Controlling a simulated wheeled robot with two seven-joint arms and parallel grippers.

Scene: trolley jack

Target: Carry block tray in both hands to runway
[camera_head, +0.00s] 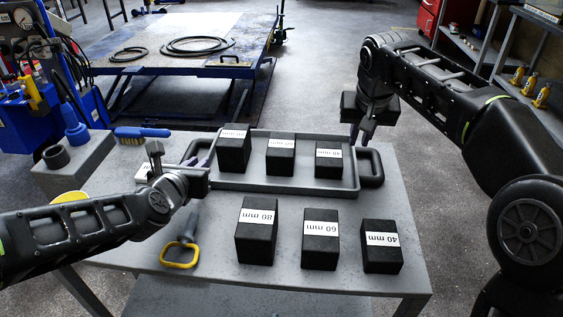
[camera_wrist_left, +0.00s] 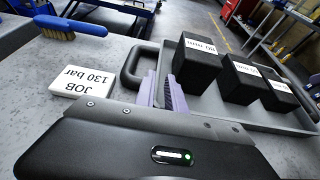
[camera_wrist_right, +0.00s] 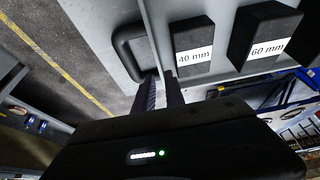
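The grey block tray (camera_head: 290,187) lies on the table with three black labelled blocks (camera_head: 281,157) in it. It has a dark handle at each end. My left gripper (camera_head: 207,161) is beside the left handle (camera_head: 196,150), its fingers slightly parted; in the left wrist view the fingertips (camera_wrist_left: 161,88) are close to the handle (camera_wrist_left: 133,66). My right gripper (camera_head: 362,133) is above the back of the right handle (camera_head: 372,167), its fingers narrowly apart; in the right wrist view its fingertips (camera_wrist_right: 159,88) are by the handle (camera_wrist_right: 122,42). Contact cannot be told. The runway is not identifiable.
Three more black blocks (camera_head: 320,240) stand in front of the tray. A yellow-handled tool (camera_head: 181,254), a blue brush (camera_head: 142,132) and a white job card (camera_wrist_left: 81,82) lie at the left. A blue-framed platform (camera_head: 165,50) stands behind the table.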

